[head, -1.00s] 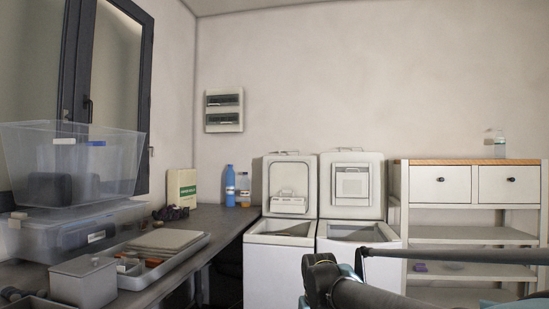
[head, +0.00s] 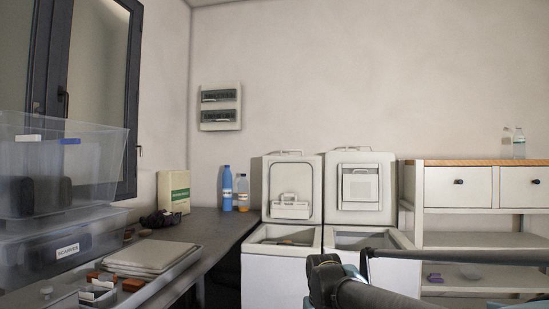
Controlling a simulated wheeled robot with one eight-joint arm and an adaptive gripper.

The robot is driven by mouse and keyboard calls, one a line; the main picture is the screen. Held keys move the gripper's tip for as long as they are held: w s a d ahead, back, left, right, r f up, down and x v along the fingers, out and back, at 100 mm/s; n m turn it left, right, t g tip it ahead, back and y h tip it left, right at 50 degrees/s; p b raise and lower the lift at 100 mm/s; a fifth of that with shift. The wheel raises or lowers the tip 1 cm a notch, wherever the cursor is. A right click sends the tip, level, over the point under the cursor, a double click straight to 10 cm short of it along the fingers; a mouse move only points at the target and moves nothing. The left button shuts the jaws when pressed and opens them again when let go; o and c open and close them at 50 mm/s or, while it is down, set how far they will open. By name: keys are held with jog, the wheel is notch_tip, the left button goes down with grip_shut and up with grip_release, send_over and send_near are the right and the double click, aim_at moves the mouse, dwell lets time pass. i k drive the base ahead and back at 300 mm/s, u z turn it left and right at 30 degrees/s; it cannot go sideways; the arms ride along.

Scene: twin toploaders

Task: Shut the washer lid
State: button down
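Two white top-loading machines stand side by side against the back wall, both with lids raised upright. The left machine (head: 275,265) has its open lid (head: 291,190) leaning near the wall, with a moulded panel on its inner face. The right machine (head: 402,240) has its open lid (head: 360,187) with a square panel inside. I cannot tell from labels which one is the washer. Something brownish shows inside the left tub. My arm crosses the lower right, in front of the right machine. My gripper's fingertips are not visible.
A dark counter (head: 212,232) runs along the left with plastic bins (head: 60,200), a tray, a blue bottle (head: 227,188) and an orange bottle. A shelf unit with drawers (head: 457,182) stands to the right, a clear bottle (head: 518,143) on top.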

aim_at(301, 175)
jog(key=u, duration=0.05)
jog(key=i, duration=1.1)
